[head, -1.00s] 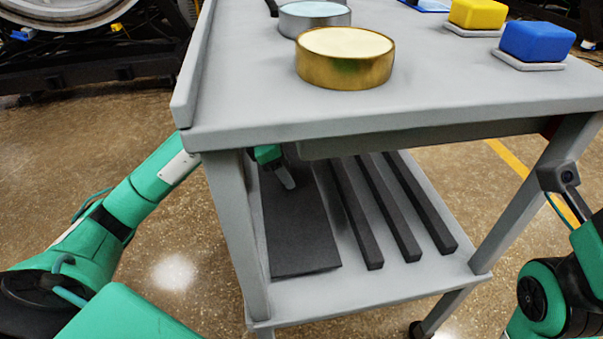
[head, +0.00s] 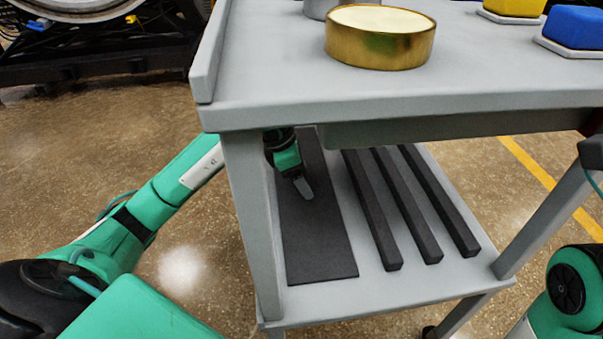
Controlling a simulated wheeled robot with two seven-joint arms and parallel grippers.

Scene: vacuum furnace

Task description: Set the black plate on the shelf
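The black plate (head: 318,240) is a flat, dark rectangle at the left of the cart's grey lower shelf (head: 375,292). It looks flat on the shelf, its long side running front to back, left of the dark bars. My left gripper (head: 303,187) reaches in under the tabletop from the left, behind the front cart leg. One grey finger shows over the far part of the plate. The other finger is hidden, so I cannot tell whether it grips the plate. My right arm shows at the right edge; its gripper's fingers are out of view.
Three dark bars (head: 405,215) lie parallel on the shelf, right of the plate with a narrow gap. The tabletop (head: 280,85) overhangs the shelf and carries a brass round container (head: 380,45), a yellow block (head: 515,7) and a blue block (head: 578,27). The front cart leg (head: 250,220) stands left.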

